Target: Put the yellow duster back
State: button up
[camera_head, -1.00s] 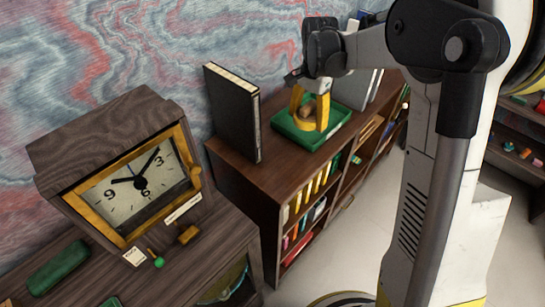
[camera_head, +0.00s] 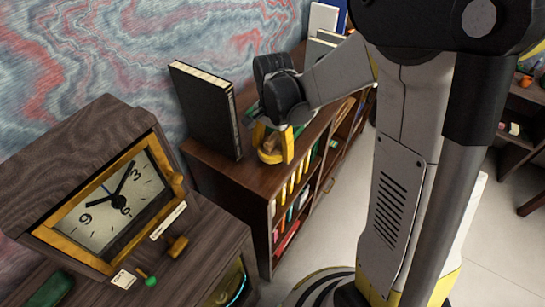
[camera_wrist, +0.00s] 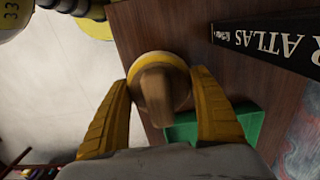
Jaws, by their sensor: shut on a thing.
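The yellow duster, with a rounded wooden handle and a yellow rim, shows between my fingers in the wrist view (camera_wrist: 157,92). My gripper (camera_head: 273,150) is shut on it, with one yellow finger on each side (camera_wrist: 160,115). In the head view the duster (camera_head: 270,156) is partly hidden by the fingers. It is over the front part of the brown bookcase top; I cannot tell whether it touches the wood. The green tray (camera_wrist: 235,122) lies beside the duster, partly covered by my gripper in the wrist view, and is mostly hidden in the head view.
A tall black book (camera_head: 208,110) stands on the bookcase (camera_head: 215,158), left of my gripper; its spine reads ATLAS in the wrist view (camera_wrist: 275,40). More books (camera_head: 322,20) stand behind. A gold-framed clock (camera_head: 112,205) stands on the desk at left. Open floor lies right.

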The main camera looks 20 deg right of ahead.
aim_at(272, 157)
jog(key=shift+w+f+b, duration=0.1)
jog(key=shift+f+b, duration=0.2)
jog(key=shift+f, duration=1.6)
jog(key=shift+f, duration=0.15)
jog(key=o, duration=1.3)
